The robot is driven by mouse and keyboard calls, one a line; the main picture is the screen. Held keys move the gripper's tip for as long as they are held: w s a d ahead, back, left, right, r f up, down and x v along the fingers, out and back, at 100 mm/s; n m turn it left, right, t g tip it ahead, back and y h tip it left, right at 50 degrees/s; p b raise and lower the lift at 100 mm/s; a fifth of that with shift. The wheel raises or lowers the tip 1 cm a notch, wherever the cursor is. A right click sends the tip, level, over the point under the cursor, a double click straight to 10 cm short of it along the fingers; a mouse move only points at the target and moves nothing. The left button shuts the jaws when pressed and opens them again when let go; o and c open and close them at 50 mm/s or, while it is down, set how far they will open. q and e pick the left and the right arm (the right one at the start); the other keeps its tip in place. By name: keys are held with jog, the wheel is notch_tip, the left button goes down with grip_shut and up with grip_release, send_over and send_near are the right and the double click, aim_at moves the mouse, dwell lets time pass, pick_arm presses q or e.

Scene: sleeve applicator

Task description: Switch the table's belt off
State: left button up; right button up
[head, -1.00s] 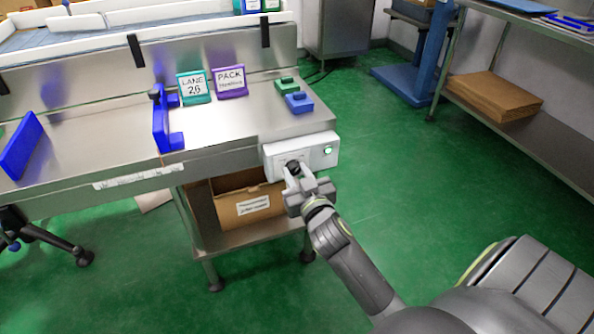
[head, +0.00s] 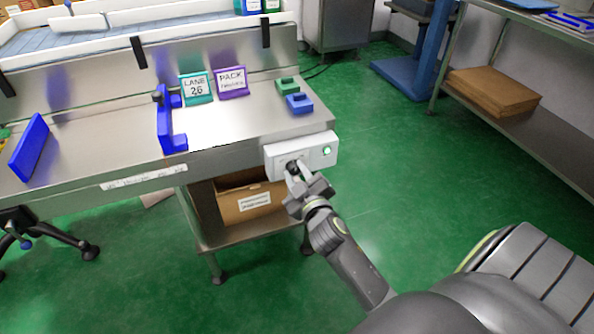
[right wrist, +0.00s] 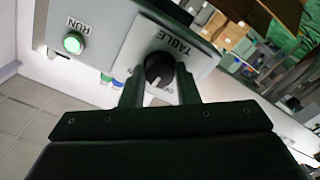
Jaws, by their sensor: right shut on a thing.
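A white switch box (head: 316,144) is fixed to the front right corner of the steel table (head: 235,125). It carries a dark knob (head: 292,165) and a lit green lamp (head: 327,151). In the right wrist view the knob (right wrist: 157,68) is black with a white pointer line, below the word TABLE. Lettering beside the pointer is partly hidden. The lamp (right wrist: 73,43) glows green beside the word RUN. My right gripper (head: 297,172) is shut on the knob, with one finger on each side of it (right wrist: 160,84). My left gripper is out of view.
Green and blue blocks (head: 299,103), two label signs (head: 233,81) and a blue bracket (head: 166,125) are on the table. A cardboard box (head: 250,203) sits on the shelf below. Green floor (head: 390,170) is clear to the right.

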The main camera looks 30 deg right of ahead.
jog(key=shift+n, duration=0.4)
jog(key=n+p, duration=0.2)
jog(key=n, duration=0.5)
jog(key=shift+p, duration=0.4)
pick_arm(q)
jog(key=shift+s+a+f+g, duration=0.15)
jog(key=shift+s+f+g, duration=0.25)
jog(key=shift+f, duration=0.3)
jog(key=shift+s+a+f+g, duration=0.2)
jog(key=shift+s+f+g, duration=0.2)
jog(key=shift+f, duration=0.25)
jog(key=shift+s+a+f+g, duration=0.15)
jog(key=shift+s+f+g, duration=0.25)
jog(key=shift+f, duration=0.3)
pick_arm(e)
jog(key=shift+f+n, duration=0.1)
jog(key=shift+n, duration=0.8)
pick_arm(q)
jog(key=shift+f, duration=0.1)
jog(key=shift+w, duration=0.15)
pick_arm(e)
jog(key=o, duration=1)
jog(key=shift+c, duration=0.2)
